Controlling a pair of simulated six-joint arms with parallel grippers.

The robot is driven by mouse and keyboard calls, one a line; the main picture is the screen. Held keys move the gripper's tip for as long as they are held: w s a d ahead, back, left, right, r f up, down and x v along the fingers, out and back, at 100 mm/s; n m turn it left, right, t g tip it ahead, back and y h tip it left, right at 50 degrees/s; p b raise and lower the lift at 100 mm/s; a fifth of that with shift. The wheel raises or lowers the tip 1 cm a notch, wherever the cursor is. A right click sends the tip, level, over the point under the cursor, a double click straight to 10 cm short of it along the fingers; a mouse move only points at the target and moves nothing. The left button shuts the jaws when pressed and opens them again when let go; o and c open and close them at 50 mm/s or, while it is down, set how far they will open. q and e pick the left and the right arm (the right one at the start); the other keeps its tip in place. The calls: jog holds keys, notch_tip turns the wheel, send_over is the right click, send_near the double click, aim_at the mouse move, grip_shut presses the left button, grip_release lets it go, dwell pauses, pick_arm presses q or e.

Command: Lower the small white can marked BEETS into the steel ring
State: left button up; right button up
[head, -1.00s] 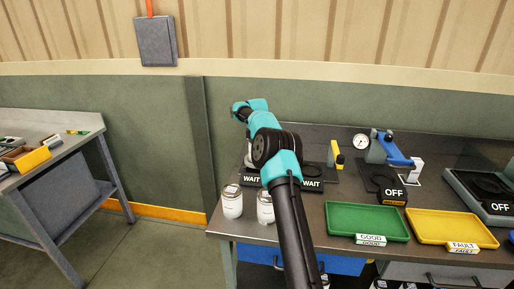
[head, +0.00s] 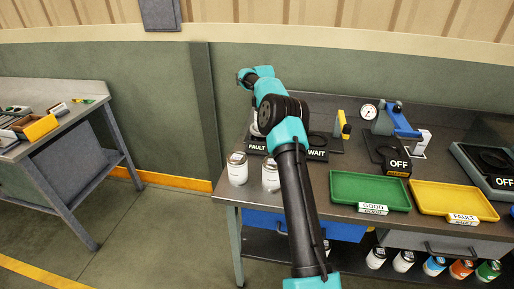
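One arm of mine, which I take as the left, crosses the middle of the head view; its wrist (head: 250,77) is over the left end of the bench. Its fingertips are hidden or too small to make out. A pale can (head: 257,127) shows partly below the wrist, behind the arm, at the station with the FAULT sign (head: 257,148). Whether the fingers touch it cannot be told. Two white cans (head: 237,169) (head: 270,176) stand upright at the bench's front left edge. I cannot read BEETS on any can. No steel ring shows clearly. My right gripper is not in view.
To the right are a green GOOD tray (head: 370,190), a yellow FAULT tray (head: 450,198), a gauge press (head: 390,120) and OFF signs (head: 397,167). Several cans sit on the shelf below.

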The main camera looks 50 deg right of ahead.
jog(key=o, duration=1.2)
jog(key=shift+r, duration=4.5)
